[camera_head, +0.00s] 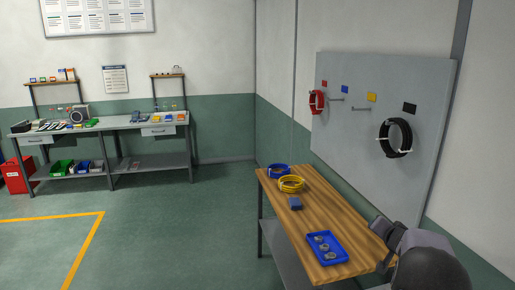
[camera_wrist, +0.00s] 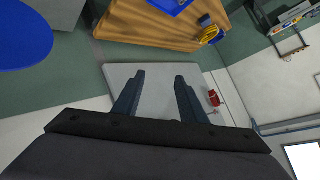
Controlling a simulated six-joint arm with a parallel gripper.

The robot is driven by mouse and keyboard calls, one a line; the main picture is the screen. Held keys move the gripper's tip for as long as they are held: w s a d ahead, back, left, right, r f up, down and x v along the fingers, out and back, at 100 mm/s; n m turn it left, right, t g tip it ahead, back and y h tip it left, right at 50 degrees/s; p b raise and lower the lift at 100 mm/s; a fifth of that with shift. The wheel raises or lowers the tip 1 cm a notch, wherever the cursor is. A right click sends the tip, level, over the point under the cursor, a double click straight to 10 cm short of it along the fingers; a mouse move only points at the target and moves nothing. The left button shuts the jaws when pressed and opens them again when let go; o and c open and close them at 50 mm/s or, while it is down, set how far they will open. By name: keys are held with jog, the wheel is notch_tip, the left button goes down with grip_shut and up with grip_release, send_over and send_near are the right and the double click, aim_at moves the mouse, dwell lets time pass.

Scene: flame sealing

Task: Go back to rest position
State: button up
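My gripper (camera_wrist: 157,80) points towards the grey wall board in the wrist view. Its two dark fingers are spread apart with nothing between them. In the head view my gripper (camera_head: 381,243) is at the bottom right, above the right edge of the wooden table (camera_head: 345,215). My arm hides part of that edge. My gripper is apart from the blue tray (camera_head: 341,258) on the table, which holds a few small grey round parts (camera_head: 323,247).
A blue coil (camera_head: 277,170), a yellow coil (camera_head: 291,188) and a small blue block (camera_head: 295,204) are on the table. A workbench (camera_head: 120,123) stands far left; the floor between is clear.

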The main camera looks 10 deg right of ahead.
jog(key=s+a+f+n+g+b, duration=0.1)
jog(key=s+a+f+n+g, duration=0.3)
jog(key=a, duration=0.7)
jog(key=s+a+f+n+g, duration=0.1)
jog(key=s+a+f, duration=0.3)
jog(key=a, duration=0.7)
jog(key=s+a+f+n+g+y, duration=0.2)
jog(key=s+a+f+n+g, duration=0.15)
jog(key=s+a, duration=0.7)
jog(key=s+a+f+n+g+y, duration=0.2)
jog(key=s+a+n+g+y, duration=0.15)
jog(key=s+a, duration=0.7)
notch_tip(320, 180, down, 19)
jog(key=s+d+t+b, duration=0.1)
jog(key=s+d+b, duration=0.1)
jog(key=b, duration=1.7)
jog(key=shift+d+h+b, duration=0.2)
jog(key=shift+h+b, duration=0.1)
jog(key=shift+h, duration=0.05)
